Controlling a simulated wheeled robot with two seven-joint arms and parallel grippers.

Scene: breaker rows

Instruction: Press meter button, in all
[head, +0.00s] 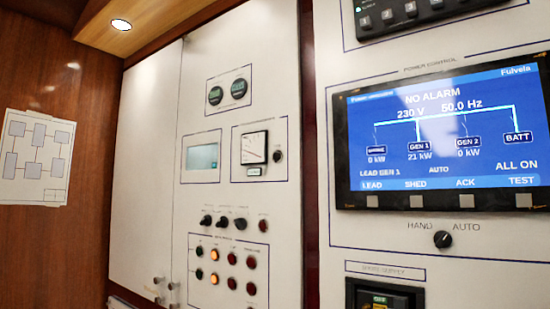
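An analog meter (254,148) with a white face and dark frame sits on the white cabinet panel, left of centre. A small dark round control (277,156) is beside it on the right; I cannot tell whether it is a button or a knob. A small greenish label or window (254,171) is just below the meter. A grey-blue display (202,157) is to the meter's left. Neither gripper is in view.
Dark knobs (222,222), lit orange lamps (214,254) and red buttons (251,262) are lower on the panel. A large blue screen (440,130) reading NO ALARM is at right, above a HAND/AUTO selector (442,239). Cabinet handles (159,290) stick out at lower left.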

